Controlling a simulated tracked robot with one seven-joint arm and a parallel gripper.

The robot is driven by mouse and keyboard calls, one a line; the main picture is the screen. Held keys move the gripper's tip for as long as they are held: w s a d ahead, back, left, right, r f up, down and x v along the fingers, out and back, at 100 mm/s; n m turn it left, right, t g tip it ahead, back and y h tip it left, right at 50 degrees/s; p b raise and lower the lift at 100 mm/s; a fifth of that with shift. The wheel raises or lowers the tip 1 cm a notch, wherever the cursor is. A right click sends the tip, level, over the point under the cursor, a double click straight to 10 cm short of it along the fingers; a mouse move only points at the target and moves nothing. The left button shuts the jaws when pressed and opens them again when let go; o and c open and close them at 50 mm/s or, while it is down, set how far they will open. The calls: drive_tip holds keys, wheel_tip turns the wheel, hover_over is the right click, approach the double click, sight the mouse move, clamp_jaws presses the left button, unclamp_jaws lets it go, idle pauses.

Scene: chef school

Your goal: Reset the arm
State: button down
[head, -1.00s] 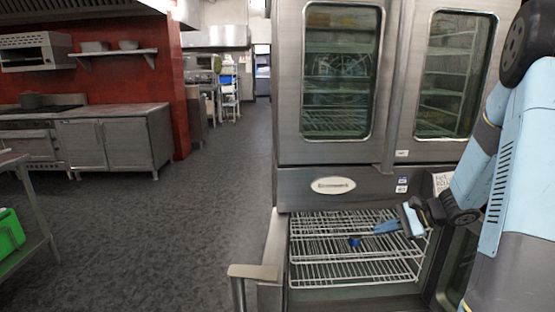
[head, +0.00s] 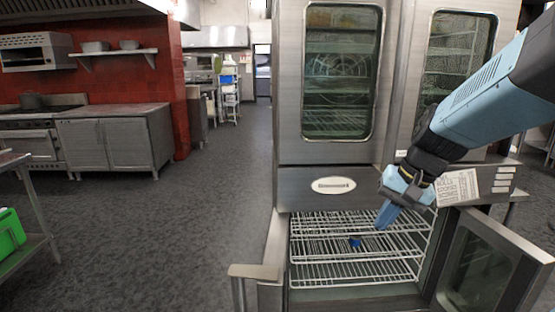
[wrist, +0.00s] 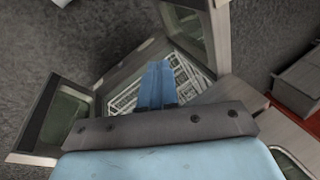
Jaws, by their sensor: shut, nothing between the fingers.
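My gripper (head: 384,217) is light blue and stands in front of the steel oven, near the top of the open lower compartment. Its fingers point down and are shut with nothing between them. In the wrist view the shut fingers (wrist: 157,84) point toward the white wire racks. My arm (head: 480,100) reaches in from the upper right and hides part of the right upper oven door.
An open lower door (head: 485,265) stands at the right, and another open door (head: 255,272) at the left. The grey floor (head: 190,220) to the left is clear.

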drive_tip(key=s+r+n+t+h, duration=0.3)
drive_tip(key=s+r, duration=0.3)
drive_tip(key=s, duration=0.2)
drive_tip(key=shift+s+d+r+n+t, duration=0.15)
drive_tip(key=shift+s+d+n+t, duration=0.2)
drive_tip(key=shift+d+n, duration=0.1)
idle(0.5)
